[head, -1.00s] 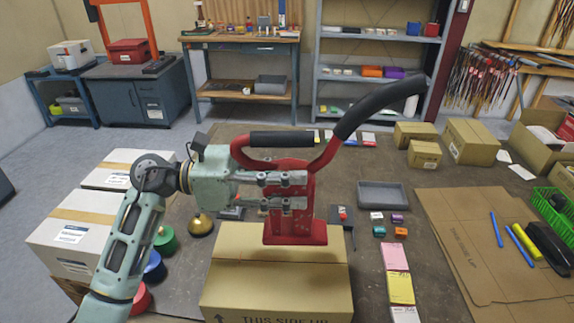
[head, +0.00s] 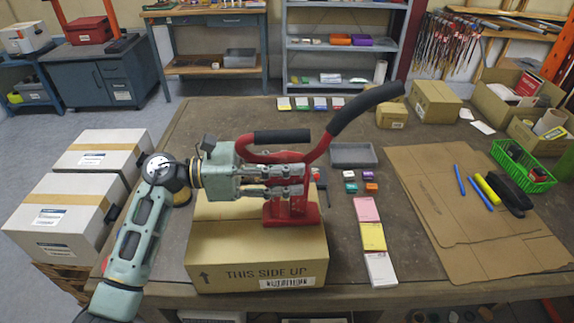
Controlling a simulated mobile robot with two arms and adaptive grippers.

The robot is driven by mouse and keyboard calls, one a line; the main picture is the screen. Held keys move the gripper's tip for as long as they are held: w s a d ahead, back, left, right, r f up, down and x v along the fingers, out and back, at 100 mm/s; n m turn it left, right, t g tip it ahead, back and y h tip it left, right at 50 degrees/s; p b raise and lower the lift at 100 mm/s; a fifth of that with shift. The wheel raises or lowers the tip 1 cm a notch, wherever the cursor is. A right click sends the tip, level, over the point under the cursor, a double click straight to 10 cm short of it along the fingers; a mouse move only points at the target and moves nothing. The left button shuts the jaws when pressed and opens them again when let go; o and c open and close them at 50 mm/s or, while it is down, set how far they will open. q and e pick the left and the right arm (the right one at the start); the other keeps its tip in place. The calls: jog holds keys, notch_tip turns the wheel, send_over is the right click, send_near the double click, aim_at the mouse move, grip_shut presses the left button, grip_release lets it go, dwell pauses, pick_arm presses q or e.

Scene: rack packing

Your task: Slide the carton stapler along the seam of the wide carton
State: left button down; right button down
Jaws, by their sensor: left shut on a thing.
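The wide carton (head: 225,247) sits shut on the near part of the table, with "THIS SIDE UP" on its front. A seam line runs left to right across its top. The red carton stapler (head: 292,213), with black grips on its handles, stands upright over the right part of the carton's top, its base at the seam line. I cannot tell whether the base presses on the cardboard. My left gripper (head: 300,181) comes in from the left and is shut on the stapler's upright body. My right gripper is not in view.
White boxes (head: 62,217) stand left of the table. Right of the carton lie coloured pads (head: 372,237), small blocks, a grey tray (head: 353,155) and flat cardboard (head: 440,200). A green basket (head: 540,177) and open cartons are at the far right.

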pick_arm(q)
jog(key=c, duration=1.5)
grip_release()
jog(key=shift+r, duration=0.35)
jog(key=o, duration=0.4)
jog(key=shift+s, duration=0.1)
jog(key=shift+o, duration=0.6)
jog(key=shift+f, duration=0.1)
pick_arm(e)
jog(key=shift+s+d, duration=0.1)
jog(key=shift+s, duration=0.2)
pick_arm(q)
jog(key=shift+f, duration=0.1)
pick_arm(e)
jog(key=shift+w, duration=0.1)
